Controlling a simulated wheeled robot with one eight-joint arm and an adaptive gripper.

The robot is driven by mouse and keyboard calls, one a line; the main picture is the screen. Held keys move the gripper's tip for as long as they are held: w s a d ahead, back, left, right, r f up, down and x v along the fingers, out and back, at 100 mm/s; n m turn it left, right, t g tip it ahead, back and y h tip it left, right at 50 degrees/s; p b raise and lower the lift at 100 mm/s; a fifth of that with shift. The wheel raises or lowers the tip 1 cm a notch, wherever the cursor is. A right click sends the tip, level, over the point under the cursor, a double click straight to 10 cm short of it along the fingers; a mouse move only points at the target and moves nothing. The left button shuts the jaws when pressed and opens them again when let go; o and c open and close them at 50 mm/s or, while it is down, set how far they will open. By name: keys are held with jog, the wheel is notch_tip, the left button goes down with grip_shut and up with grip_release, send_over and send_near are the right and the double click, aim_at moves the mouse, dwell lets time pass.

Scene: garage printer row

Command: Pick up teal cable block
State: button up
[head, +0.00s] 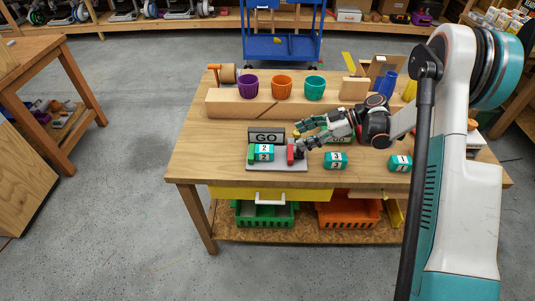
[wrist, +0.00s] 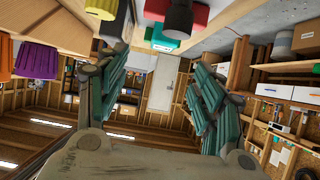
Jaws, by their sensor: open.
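Three teal blocks with white number labels are on the workbench. Block 2 (head: 264,153) sits on a grey plate (head: 283,167), beside a red piece with a dark top (head: 291,152). Block 3 (head: 335,160) lies right of the plate, and block 1 (head: 400,163) lies farther right. My gripper (head: 299,133) is open and empty, pointing left above the bench near the red piece, with its fingers right of the grey GO sign (head: 267,136). In the wrist view, a teal block (wrist: 164,42) shows at the top beyond my spread fingers (wrist: 160,60); its number is not readable.
A wooden ledge (head: 230,107) behind holds purple (head: 248,88), orange (head: 281,87) and teal (head: 315,88) cups. A second GO sign stands behind block 3, partly hidden by my gripper. The bench's front left (head: 205,165) is clear.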

jog(key=b, duration=0.2)
send_near(267, 148)
jog(key=x, duration=0.4)
jog(key=shift+w+d+f, duration=0.1)
jog(key=shift+w+f, duration=0.15)
jog(key=shift+f, duration=0.1)
jog(key=shift+s+r+b+x, duration=0.15)
jog(key=shift+b+x, duration=0.4)
jog(key=shift+x, duration=0.8)
jog(key=shift+s+r+b+x, duration=0.15)
jog(key=shift+b+x, duration=0.4)
jog(key=shift+x, duration=0.8)
jog(key=c, duration=1.3)
jog(key=shift+o, duration=0.2)
notch_tip(267, 148, up, 20)
jog(key=p, duration=0.6)
